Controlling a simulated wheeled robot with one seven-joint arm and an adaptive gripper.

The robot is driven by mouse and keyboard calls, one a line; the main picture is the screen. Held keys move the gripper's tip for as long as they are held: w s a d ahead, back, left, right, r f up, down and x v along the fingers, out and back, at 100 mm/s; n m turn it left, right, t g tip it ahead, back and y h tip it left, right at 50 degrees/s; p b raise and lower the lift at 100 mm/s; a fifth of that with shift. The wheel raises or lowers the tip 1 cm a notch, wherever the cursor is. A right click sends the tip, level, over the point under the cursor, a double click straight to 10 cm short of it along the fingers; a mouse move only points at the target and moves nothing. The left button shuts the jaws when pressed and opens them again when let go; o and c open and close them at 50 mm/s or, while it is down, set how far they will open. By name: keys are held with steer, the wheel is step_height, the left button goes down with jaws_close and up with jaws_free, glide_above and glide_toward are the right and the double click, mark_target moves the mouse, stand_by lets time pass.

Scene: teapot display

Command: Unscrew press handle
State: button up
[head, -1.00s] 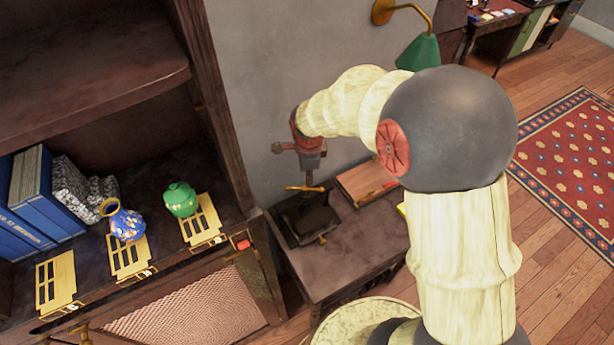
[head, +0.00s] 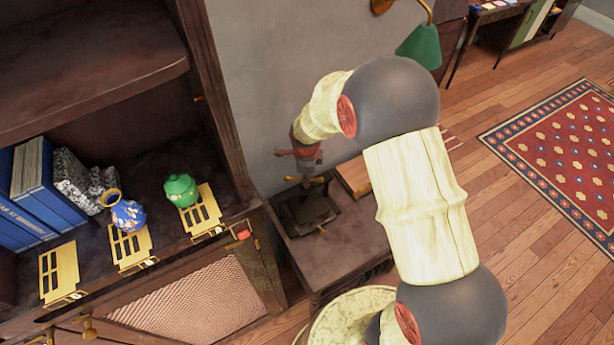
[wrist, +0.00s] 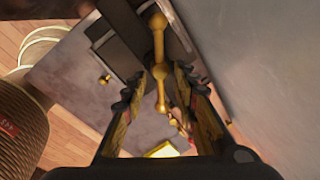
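The press (head: 308,212) is a dark block with a brass bar handle on top, standing on a small dark table below my arm. In the wrist view the brass handle (wrist: 158,35) runs up the middle, with round knobs along it, over the dark press body (wrist: 112,42). My gripper (wrist: 160,76) is open, with one finger on each side of the handle's near part. Small gaps seem to show beside the bar; I cannot tell whether either finger touches it. In the head view my gripper (head: 305,182) points down at the press, and its fingertips are hard to make out.
A wooden box (head: 354,178) lies on the table (head: 345,245) right of the press. The wall is close behind. A shelf cabinet at left holds a blue vase (head: 127,214), a green pot (head: 181,190) and blue books (head: 45,185). A green lamp (head: 420,46) hangs above.

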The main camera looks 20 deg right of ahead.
steer(key=shift+c, duration=0.2)
jaws_close()
